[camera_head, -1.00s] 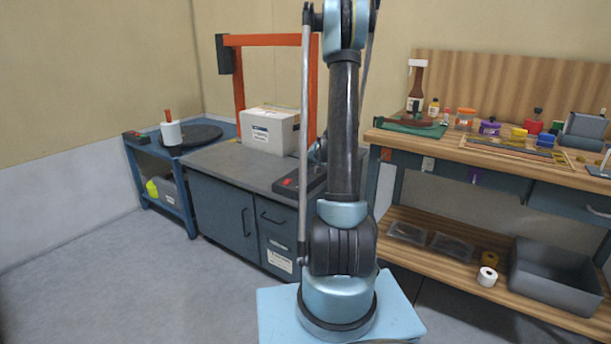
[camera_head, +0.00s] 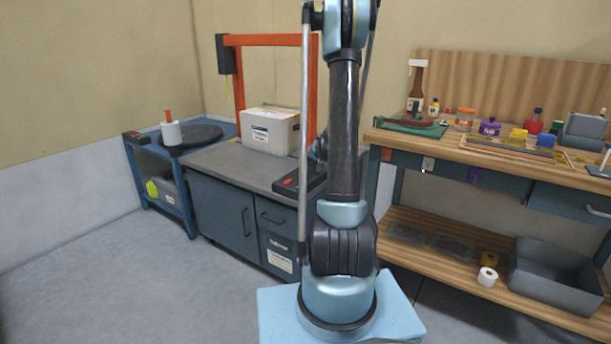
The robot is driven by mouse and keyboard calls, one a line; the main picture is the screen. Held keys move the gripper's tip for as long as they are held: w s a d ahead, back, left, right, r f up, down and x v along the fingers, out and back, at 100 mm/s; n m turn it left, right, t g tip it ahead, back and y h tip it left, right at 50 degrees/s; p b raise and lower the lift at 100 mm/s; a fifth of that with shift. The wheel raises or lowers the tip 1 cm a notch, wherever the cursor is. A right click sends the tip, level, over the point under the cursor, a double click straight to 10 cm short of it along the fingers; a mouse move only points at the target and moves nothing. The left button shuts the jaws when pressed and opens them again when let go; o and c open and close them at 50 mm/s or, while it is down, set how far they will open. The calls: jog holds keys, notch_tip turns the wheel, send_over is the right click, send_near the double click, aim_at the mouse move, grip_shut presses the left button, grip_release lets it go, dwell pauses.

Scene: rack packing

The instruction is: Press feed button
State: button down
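A dark control box with a red part (camera_head: 291,183) lies on the grey counter, partly hidden behind my arm. A second small box with red and green parts (camera_head: 135,136) sits at the left end of the blue stand. I cannot tell from here which of them carries the feed button. My arm rises through the middle of the view and leaves the frame at the top. My gripper cannot be made out.
A white labelled box (camera_head: 269,130) stands on the grey counter (camera_head: 222,165) under an orange frame (camera_head: 239,88). A dark turntable (camera_head: 198,134) is on the blue stand at left. A wooden workbench (camera_head: 470,153) with bottles and jars stands at right. Floor at left is clear.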

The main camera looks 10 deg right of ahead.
aim_at(308, 171)
jog(key=shift+r, duration=2.8)
